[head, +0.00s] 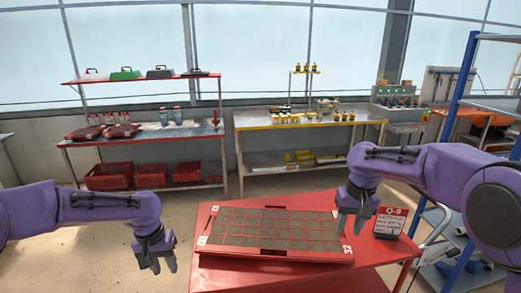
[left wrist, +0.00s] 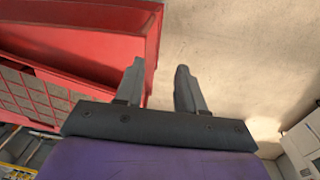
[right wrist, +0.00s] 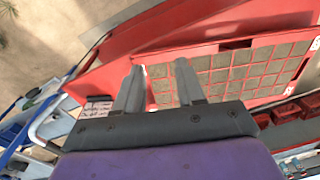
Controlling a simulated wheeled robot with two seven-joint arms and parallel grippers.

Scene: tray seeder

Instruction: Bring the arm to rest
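My left gripper (head: 163,262) hangs beside the left edge of the red table, over the floor. In the left wrist view (left wrist: 160,85) its two fingers are apart with nothing between them. My right gripper (head: 349,228) is above the right end of the red seed tray (head: 260,253). In the right wrist view (right wrist: 158,75) its fingers are apart with nothing held between them. The tray has a grid of soil-filled cells and lies flat on the red table (head: 235,280). Whether the right fingertips touch the tray cannot be told.
A sign marked Q-9 (head: 389,222) stands on the table right of the tray, close to my right gripper. A blue shelf rack (head: 455,95) is at the right. Work benches stand along the back wall. The floor (head: 100,265) left of the table is clear.

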